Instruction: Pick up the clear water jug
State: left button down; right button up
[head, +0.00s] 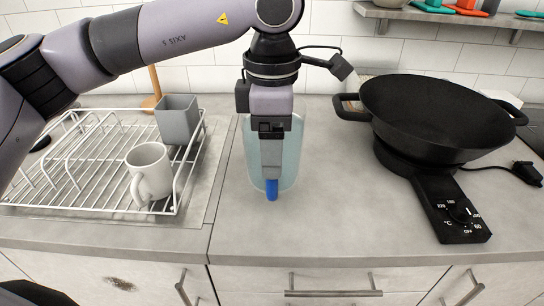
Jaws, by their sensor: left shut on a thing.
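The clear water jug (292,160) is a see-through, pale blue-tinted vessel on the grey counter, in the middle of the head view. It looks upright, and I cannot tell whether its base touches the counter. My left gripper (271,188) comes down from above in front of the jug, with a blue fingertip showing low on it. It is shut on the jug. The gripper and wrist hide the jug's middle and much of its top. My right gripper is not in view.
A white wire rack (75,205) holds a white mug (149,172) and a grey cup (178,118) at left. A black wok (430,115) sits on a hot plate (452,210) at right. A shelf (450,16) hangs above. The counter front is clear.

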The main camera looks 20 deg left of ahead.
pick_arm(q)
notch_tip(320, 180, up, 16)
jog(key=p, duration=0.1)
dwell(0.9)
dwell(0.6)
